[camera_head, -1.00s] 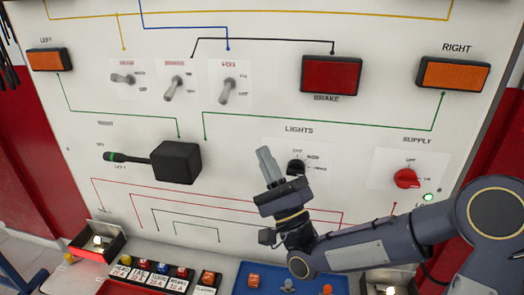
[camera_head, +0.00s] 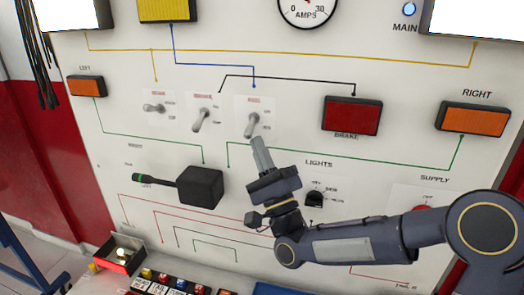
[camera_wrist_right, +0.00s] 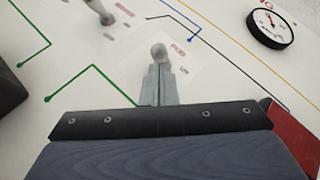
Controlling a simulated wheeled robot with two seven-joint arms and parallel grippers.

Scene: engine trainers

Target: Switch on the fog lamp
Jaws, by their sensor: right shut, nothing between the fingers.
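The fog lamp switch (camera_head: 252,124) is a grey metal toggle on a white label plate, the rightmost of three toggles on the upright panel. Its lever points down in the head view. My right gripper (camera_head: 261,146) is shut and empty, with its fingertips just below the lever. In the wrist view the closed fingers (camera_wrist_right: 160,84) point at the toggle's rounded tip (camera_wrist_right: 159,51) and overlap it in the picture. I cannot tell whether they touch. The small label print is blurred. My left gripper is not in view.
Two more toggles (camera_head: 201,119) (camera_head: 155,107) sit to the left. A black box with a green-tipped stalk (camera_head: 200,187) is at lower left. The lights knob (camera_head: 315,199) is at lower right, and the red brake lamp (camera_head: 351,116) is right of the fog switch.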

